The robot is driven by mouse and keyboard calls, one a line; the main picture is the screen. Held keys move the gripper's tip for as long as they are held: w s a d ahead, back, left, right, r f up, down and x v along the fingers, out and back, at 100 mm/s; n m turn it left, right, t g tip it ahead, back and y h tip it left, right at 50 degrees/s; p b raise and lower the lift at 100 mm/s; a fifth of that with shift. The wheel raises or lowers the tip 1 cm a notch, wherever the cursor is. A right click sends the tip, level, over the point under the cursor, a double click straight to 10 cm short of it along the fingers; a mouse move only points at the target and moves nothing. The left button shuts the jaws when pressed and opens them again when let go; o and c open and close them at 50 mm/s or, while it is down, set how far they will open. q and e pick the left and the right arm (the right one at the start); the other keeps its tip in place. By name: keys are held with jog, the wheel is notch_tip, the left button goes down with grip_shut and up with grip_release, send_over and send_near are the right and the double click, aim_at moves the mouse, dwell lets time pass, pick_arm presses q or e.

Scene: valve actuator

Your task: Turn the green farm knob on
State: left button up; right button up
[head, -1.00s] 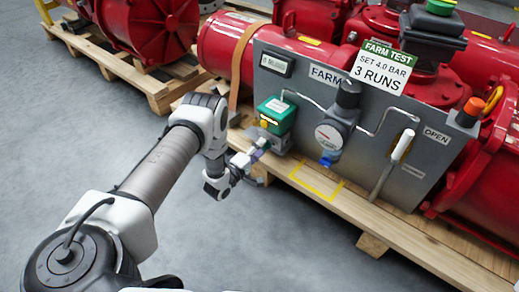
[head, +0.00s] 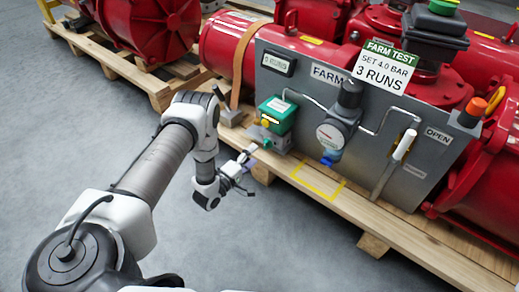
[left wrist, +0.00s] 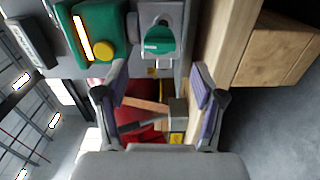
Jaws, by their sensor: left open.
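The green knob (left wrist: 160,40) sits on a small grey box in the left wrist view, with a lighter bar across its face. It also shows small in the head view (head: 267,143), below the green box with a yellow button (head: 276,115). My left gripper (head: 248,170) is open and empty, in front of the knob and apart from it. In the left wrist view its two fingers (left wrist: 158,76) are spread, with the knob ahead, between and just above the fingertips. My right gripper is in neither view.
The grey FARM panel (head: 303,100) carries a gauge (head: 329,135), pipes and a white-handled lever (head: 403,145). A wooden pallet (head: 375,212) runs below, with a yellow outlined square (head: 318,182). Red machines stand behind. Bare floor lies at the left and front.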

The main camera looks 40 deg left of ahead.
pick_arm(q)
jog(key=s, duration=0.7)
jog(key=shift+a, duration=0.25)
jog(key=shift+w+r, duration=0.1)
